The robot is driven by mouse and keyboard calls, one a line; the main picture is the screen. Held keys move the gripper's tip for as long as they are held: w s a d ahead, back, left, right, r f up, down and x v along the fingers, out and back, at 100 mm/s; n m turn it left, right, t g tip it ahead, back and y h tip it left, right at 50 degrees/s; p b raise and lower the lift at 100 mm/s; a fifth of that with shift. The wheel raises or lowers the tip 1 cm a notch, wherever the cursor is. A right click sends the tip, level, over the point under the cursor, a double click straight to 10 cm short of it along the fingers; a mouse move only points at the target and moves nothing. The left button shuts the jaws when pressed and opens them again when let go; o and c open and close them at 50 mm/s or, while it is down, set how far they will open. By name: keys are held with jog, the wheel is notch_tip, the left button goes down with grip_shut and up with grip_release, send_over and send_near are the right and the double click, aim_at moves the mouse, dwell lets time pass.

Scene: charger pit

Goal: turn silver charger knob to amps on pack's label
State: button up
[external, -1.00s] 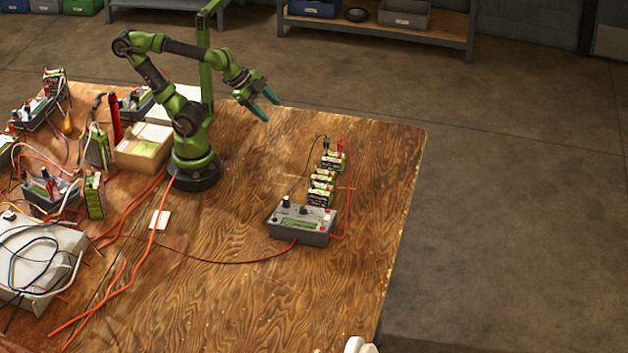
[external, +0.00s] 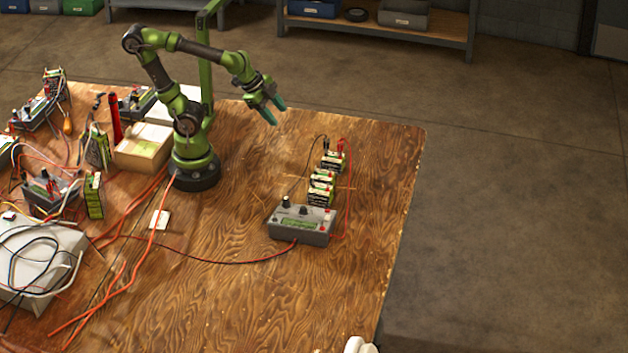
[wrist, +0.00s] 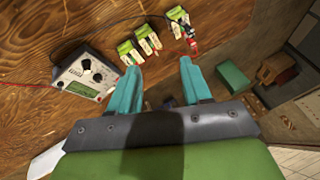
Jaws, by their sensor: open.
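The silver-grey charger (external: 300,236) sits on the table in the external view, with dark knobs and a greenish display on top. In the wrist view the charger (wrist: 72,84) is at the left, with a knob (wrist: 86,64) near its upper edge. Three green, white and black packs stand behind it: a near one (external: 318,200), a middle one (external: 322,179) and a far one (external: 332,163). Red and black leads run to the far pack (wrist: 177,14). The label print is too small to read. My gripper (external: 274,112) is open and empty, above the table and apart from charger and packs.
Other chargers, packs and tangled wires crowd the table's left side, with a cardboard box (external: 143,150) near my base. A red lead (external: 225,262) crosses the wood left of the charger. The table's front middle is clear; its right edge lies beyond the packs.

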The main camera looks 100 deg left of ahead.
jog(key=w+d+f+m+g+h, duration=0.2)
jog(key=w+d+f+g+h, duration=0.15)
jog(key=w, duration=0.35)
jog(key=m+h, duration=0.3)
jog(key=m, duration=0.1)
send_near(304, 208)
jog(key=shift+m, duration=0.3)
jog(key=x, duration=0.8)
jog(key=shift+a, duration=0.1)
grip_shut()
